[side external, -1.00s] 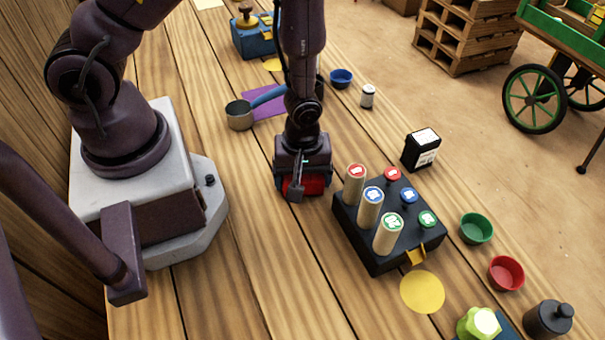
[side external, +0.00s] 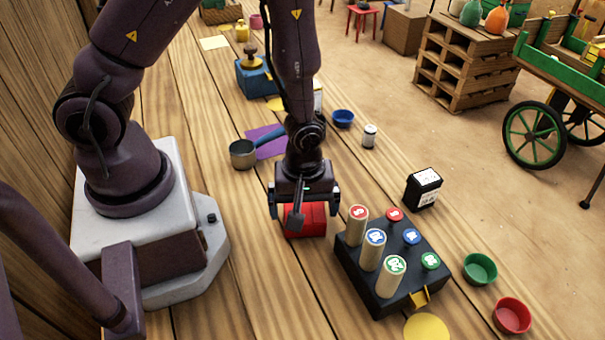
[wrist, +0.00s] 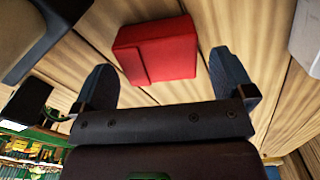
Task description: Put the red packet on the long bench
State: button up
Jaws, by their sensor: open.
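The red packet (side external: 308,221) rests on the planks of the long wooden bench (side external: 250,285), left of the black block with pegs. It looks like a small box with a folded flap. My gripper (side external: 304,208) is just above it with its fingers spread to either side. In the wrist view the packet (wrist: 160,50) shows whole, between and beyond the two open fingers (wrist: 162,66), with a gap on each side. Part of the packet is hidden behind my gripper in the side view.
The black block (side external: 385,270) with several round-topped pegs stands close on the right. A black-and-white box (side external: 423,188) is behind it. Green (side external: 479,269) and red (side external: 512,315) bowls are at front right. Bare planks lie in front.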

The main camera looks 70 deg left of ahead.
notch_tip(320, 180, up, 21)
jog(key=a+m+t, duration=0.1)
jog(key=m+t, duration=0.1)
jog(key=m, duration=0.4)
jog(key=shift+s+a+r+t+h, duration=0.15)
jog(key=shift+a+t+h, duration=0.15)
jog(key=shift+a+h, duration=0.1)
jog(key=s+a+r+m+t, duration=0.1)
jog(key=r+m, duration=0.1)
jog(key=r, duration=0.1)
jog(key=s+a+r+m+t, duration=0.1)
jog(key=s+r+m, duration=0.1)
jog(key=r+m, duration=0.1)
jog(key=s+a+r+m, duration=0.1)
jog(key=s+r+m, duration=0.1)
jog(key=r, duration=0.1)
jog(key=shift+s+r+m+t+y, duration=0.25)
jog(key=shift+m+t+y, duration=0.05)
jog(key=shift+t+y, duration=0.1)
jog(key=shift+c, duration=0.2)
jog(key=shift+s+a+r, duration=0.1)
jog(key=shift+s+r, duration=0.1)
jog(key=shift+c, duration=0.6)
